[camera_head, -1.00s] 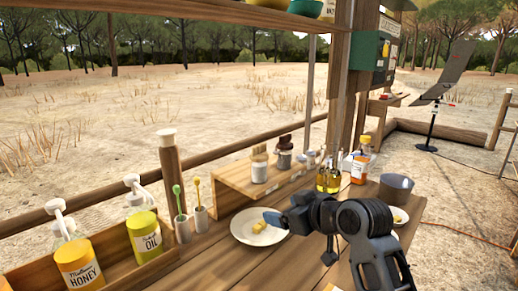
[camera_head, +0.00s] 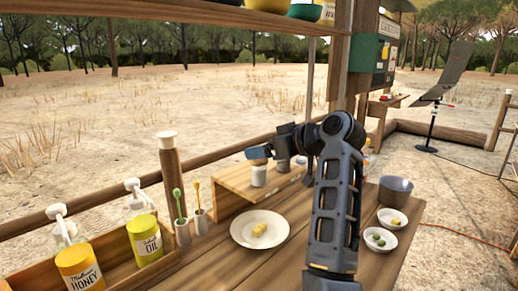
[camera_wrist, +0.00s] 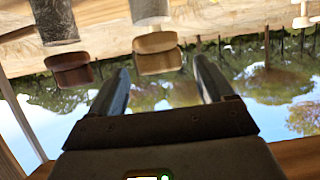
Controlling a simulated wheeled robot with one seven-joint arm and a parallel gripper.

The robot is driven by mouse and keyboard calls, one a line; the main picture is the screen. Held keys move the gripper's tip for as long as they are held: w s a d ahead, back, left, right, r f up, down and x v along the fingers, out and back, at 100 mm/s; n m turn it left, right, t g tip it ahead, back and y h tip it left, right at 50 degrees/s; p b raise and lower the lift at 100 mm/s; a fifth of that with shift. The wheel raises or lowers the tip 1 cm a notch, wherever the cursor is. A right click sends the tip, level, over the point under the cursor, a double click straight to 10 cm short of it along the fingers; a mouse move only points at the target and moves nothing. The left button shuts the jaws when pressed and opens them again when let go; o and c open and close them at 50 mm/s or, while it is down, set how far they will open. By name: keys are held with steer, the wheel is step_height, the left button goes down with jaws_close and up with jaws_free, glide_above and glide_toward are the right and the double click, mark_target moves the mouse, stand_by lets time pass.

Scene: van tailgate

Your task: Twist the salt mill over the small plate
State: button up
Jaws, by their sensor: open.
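A pale mill with a light wooden cap, probably the salt mill (camera_head: 258,175), stands on the raised wooden shelf. My gripper (camera_head: 262,153) is at its cap and partly hides it. In the wrist view, which looks upside down, the pale mill (camera_wrist: 155,50) lies beyond and between my open, empty fingers (camera_wrist: 163,80). A dark mill (camera_wrist: 70,65) is beside it. A white plate (camera_head: 245,236) with yellow pieces lies in front of the shelf. Two smaller white dishes lie at right, one with yellow pieces (camera_head: 403,222), one with green ones (camera_head: 388,249); which is the small plate is unclear.
A grey pot (camera_head: 396,188) stands behind the small dishes. My arm hides the bottles at the back right.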

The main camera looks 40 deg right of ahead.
steer(key=shift+x, duration=1.35)
steer(key=shift+c, duration=0.4)
steer(key=c, duration=0.9)
